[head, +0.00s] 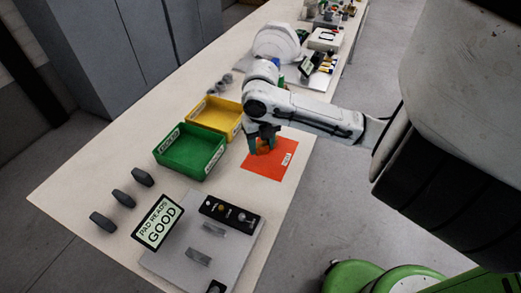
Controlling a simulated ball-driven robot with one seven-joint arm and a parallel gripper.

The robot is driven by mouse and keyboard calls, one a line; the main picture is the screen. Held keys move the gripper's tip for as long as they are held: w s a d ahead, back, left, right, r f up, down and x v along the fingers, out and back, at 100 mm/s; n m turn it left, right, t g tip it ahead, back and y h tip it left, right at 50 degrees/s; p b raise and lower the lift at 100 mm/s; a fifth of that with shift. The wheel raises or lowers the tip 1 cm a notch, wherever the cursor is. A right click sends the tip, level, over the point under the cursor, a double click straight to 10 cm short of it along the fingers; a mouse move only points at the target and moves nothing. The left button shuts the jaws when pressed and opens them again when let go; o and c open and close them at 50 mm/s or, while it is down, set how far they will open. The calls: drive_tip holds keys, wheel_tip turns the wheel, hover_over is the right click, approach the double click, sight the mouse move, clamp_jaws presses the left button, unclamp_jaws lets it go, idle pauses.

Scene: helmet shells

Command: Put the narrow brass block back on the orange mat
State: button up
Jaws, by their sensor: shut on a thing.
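The orange mat (262,172) lies flat near the table's right edge, with a small white label on it. My gripper (263,146) points down over the mat's far left part, its dark fingers shut on a small brownish-orange thing (263,150), which looks like the narrow brass block. The fingers hide much of it, and its shape is hard to make out. I cannot tell whether it touches the mat or hangs just above it.
A green bin (210,165) and a yellow bin (225,108) stand left of the mat. A "PAD READS GOOD" sign (158,222) and a grey plate (180,262) with metal pieces and a black button box (229,214) are nearer. Three dark blocks (123,198) line the left.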

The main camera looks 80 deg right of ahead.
sight(261, 151)
drive_tip(key=shift+w+f, duration=0.1)
drive_tip(key=shift+f, duration=1.55)
drive_tip(key=shift+f, duration=0.15)
drive_tip(key=o, duration=1.3)
wheel_tip(261, 151, up, 12)
drive_tip(key=shift+r, duration=0.15)
